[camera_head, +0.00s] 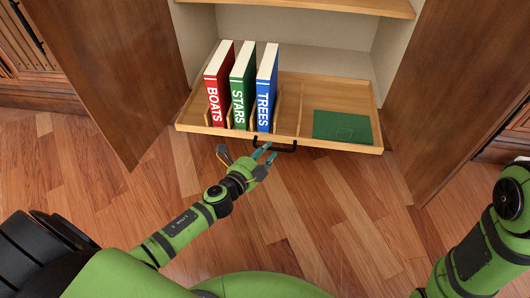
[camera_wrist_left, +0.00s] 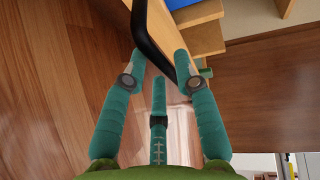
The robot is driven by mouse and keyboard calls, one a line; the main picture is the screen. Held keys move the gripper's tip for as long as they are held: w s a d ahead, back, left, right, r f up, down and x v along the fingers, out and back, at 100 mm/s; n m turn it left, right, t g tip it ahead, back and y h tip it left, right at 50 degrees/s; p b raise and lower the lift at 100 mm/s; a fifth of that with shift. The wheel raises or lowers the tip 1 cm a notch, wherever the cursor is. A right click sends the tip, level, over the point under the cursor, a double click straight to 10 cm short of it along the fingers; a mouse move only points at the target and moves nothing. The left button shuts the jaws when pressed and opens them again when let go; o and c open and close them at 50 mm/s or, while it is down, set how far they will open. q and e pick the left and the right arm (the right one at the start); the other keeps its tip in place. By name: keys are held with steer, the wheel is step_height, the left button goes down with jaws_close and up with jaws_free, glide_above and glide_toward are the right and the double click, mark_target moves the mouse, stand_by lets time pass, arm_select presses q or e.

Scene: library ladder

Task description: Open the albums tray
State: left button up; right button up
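The albums tray (camera_head: 300,136) is a wooden tray that extends out between the open cabinet doors. It holds a red BOATS album (camera_head: 217,85), a green STARS album (camera_head: 242,85) and a blue TREES album (camera_head: 266,85), all upright. A black bar handle (camera_head: 287,149) is on its front edge and shows large in the left wrist view (camera_wrist_left: 141,25). My left gripper (camera_head: 265,154) is at the handle's left part. Its teal fingers (camera_wrist_left: 160,68) are spread, with the handle passing between or just beyond the tips; contact is unclear. My right gripper is out of view.
A flat green piece (camera_head: 343,127) lies in the tray's right compartment. Open wooden doors stand at left (camera_head: 115,70) and right (camera_head: 455,80). A shelf (camera_head: 330,5) is above. The wooden floor (camera_head: 330,215) before the tray is clear apart from my arms.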

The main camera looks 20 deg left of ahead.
arm_select(q)
steer(key=d+v, duration=0.1)
steer(key=v, duration=0.6)
steer(key=shift+s+a, duration=0.3)
steer(key=shift+a, duration=0.15)
